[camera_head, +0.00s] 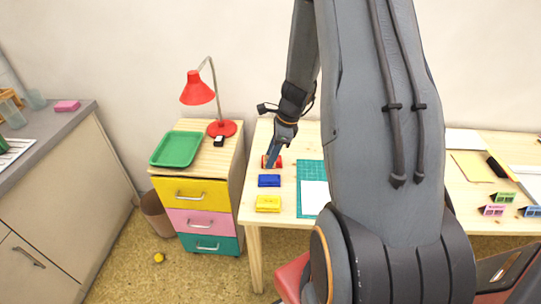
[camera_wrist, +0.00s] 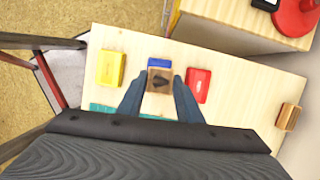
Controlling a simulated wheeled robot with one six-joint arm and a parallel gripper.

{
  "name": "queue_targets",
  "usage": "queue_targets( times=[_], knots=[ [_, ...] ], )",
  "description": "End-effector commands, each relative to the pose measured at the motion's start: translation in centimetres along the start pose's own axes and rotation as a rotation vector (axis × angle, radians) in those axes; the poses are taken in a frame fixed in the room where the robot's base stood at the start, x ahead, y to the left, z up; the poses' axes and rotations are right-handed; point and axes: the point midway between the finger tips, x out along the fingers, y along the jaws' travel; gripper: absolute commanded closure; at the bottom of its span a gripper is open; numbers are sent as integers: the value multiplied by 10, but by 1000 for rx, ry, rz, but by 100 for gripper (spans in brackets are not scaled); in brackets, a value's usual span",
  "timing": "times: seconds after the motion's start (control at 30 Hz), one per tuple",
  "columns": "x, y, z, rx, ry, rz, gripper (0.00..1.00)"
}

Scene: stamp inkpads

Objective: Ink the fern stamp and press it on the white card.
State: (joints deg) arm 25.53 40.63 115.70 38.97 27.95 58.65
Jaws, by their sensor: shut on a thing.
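My gripper (camera_wrist: 159,84) is shut on a wooden stamp (camera_wrist: 160,86) with a dark leaf-like mark on its top. In the wrist view the stamp covers part of the blue inkpad (camera_wrist: 158,62); its height above the table is unclear. The red inkpad (camera_wrist: 198,86) lies to its right and the yellow inkpad (camera_wrist: 111,68) to its left. In the head view my gripper (camera_head: 271,161) is at the red inkpad, and the stamp cannot be made out. The white card (camera_head: 314,196) lies on the teal mat (camera_head: 309,169), partly hidden by my arm.
Another wooden block (camera_wrist: 288,117) stands at the table's edge in the wrist view. A drawer unit (camera_head: 190,193) with a green tray (camera_head: 177,149) and red lamp (camera_head: 197,91) stands to the left. Small coloured blocks (camera_head: 492,210) and a black item (camera_head: 496,167) lie at the right.

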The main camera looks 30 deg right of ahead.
Motion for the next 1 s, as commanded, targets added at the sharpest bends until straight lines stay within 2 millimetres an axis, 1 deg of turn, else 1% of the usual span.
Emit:
queue_targets(
  times=[0.03, 0.3, 0.5, 0.63, 1.0],
  knots=[
    [6, 0, -2, 0, 0, 1, 84],
    [32, 0, -9, -3, 0, 2, 84],
    [48, 0, -14, -3, 0, 1, 84],
    [51, 0, -15, -4, 0, 1, 84],
    [51, 0, -15, -5, 0, 1, 84]
  ],
)
